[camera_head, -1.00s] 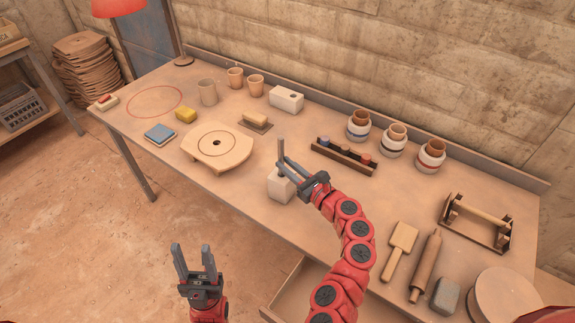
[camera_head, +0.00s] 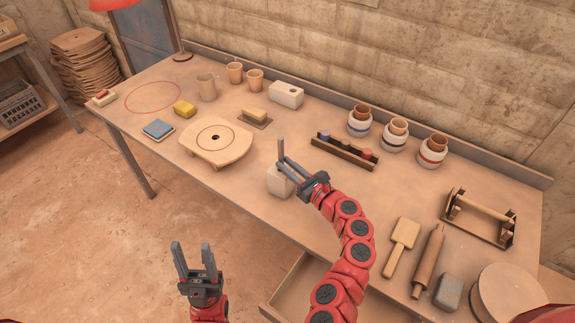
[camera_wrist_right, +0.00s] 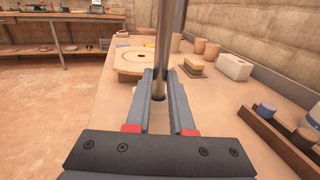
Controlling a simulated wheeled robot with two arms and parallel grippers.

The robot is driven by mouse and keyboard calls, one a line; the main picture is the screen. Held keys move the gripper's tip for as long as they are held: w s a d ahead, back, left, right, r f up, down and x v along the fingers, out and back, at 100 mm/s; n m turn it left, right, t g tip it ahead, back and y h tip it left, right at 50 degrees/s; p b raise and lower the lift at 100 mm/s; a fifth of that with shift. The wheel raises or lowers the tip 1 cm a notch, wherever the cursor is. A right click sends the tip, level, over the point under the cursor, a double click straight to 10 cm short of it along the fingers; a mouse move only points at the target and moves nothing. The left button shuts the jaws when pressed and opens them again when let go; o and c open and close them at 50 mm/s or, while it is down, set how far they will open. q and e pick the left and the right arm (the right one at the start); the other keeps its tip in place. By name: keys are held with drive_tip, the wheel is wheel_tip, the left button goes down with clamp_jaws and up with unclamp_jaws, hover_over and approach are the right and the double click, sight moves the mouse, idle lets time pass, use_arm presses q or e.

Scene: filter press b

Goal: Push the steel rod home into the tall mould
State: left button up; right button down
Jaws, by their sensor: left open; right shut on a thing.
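The steel rod (camera_head: 281,149) is upright in my right gripper (camera_head: 284,165), which is shut on it. In the right wrist view the rod (camera_wrist_right: 167,40) rises between the two fingers (camera_wrist_right: 160,88). A pale, upright block, which looks like the tall mould (camera_head: 277,182), stands on the bench at the gripper, partly hidden behind it. The rod's lower end is hidden, so I cannot tell whether it is in the mould or how deep. My left gripper (camera_head: 194,263) is open and empty, in front of the bench.
A round-topped wooden board (camera_head: 216,141) lies left of the mould. A dark rack (camera_head: 344,152) with small stoppers stands to the right. A second pale block with a hole (camera_head: 286,95) lies at the back. A mallet (camera_head: 401,244) and rolling pin (camera_head: 428,262) lie front right. An open drawer (camera_head: 297,285) juts out below.

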drive_tip(key=shift+f+b, duration=0.3)
drive_tip(key=shift+f, duration=0.2)
drive_tip(key=c, duration=0.7)
unclamp_jaws()
drive_tip(key=b+v, duration=0.2)
drive_tip(key=v, duration=1.5)
drive_tip(key=shift+s, duration=0.25)
